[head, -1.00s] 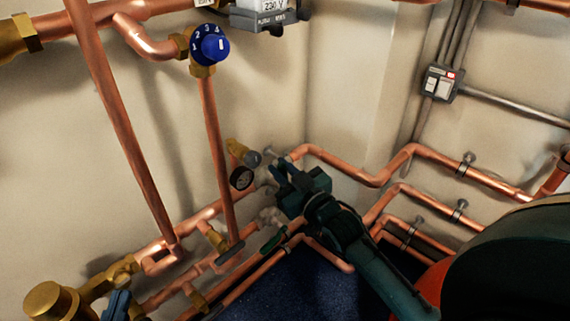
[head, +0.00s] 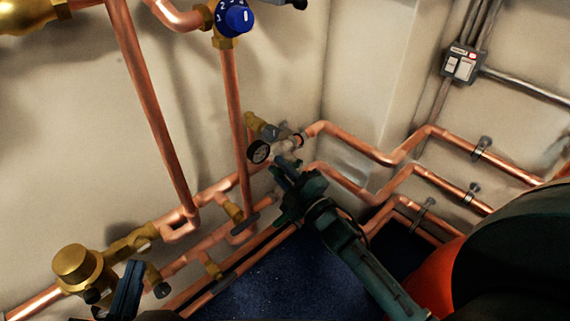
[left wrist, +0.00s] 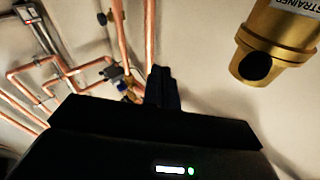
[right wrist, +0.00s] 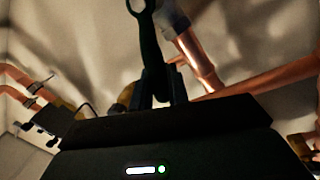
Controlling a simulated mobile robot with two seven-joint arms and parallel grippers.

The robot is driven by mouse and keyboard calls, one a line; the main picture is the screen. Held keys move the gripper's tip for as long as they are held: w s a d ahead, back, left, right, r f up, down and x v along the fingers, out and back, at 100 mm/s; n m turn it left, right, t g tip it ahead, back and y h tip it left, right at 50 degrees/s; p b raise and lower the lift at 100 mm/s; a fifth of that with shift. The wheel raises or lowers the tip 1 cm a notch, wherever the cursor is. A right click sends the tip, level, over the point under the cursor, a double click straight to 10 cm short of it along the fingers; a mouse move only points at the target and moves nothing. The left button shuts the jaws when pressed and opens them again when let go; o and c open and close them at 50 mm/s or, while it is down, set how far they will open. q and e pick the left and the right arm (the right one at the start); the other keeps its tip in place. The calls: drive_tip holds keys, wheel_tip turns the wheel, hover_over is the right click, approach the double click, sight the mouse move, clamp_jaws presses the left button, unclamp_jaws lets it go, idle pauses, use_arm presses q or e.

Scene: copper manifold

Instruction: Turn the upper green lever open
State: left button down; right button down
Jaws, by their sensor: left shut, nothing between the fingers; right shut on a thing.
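My right gripper (head: 284,172) reaches in from the lower right to the pipes near the corner, just below and right of the round gauge (head: 258,151). In the right wrist view its fingers (right wrist: 160,92) are shut on a dark green lever (right wrist: 149,45) with a ring-shaped end. In the head view my gripper and arm mostly hide this lever, so its angle is unclear there. My left gripper (head: 131,283) is at the lower left, beside a brass strainer (head: 78,268). Its fingers (left wrist: 162,88) are shut and empty in the left wrist view.
Copper pipes (head: 385,154) run along both walls around the corner. A vertical pipe (head: 150,120) and a blue dial (head: 237,19) are above left. A switch box (head: 462,63) is on the right wall. The blue floor (head: 275,285) below is open.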

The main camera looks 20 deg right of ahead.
drive_tip(key=shift+s+a+f+n+y+b, duration=0.1)
drive_tip(key=shift+f+n+y+b, duration=0.35)
drive_tip(key=shift+n, duration=0.55)
drive_tip(key=shift+w+a+f+n+y+b, duration=0.15)
drive_tip(key=shift+f+n+b, duration=0.15)
drive_tip(key=shift+f+n, duration=0.5)
drive_tip(key=shift+s+a+f+n+y+b, duration=0.15)
drive_tip(key=shift+f+n+y+b, duration=0.2)
drive_tip(key=shift+n, duration=0.85)
drive_tip(key=shift+d, duration=0.1)
drive_tip(key=c, duration=1.4)
unclamp_jaws()
drive_tip(key=p+v, duration=0.2)
drive_tip(key=v, duration=1.1)
drive_tip(key=shift+s+d+r, duration=0.1)
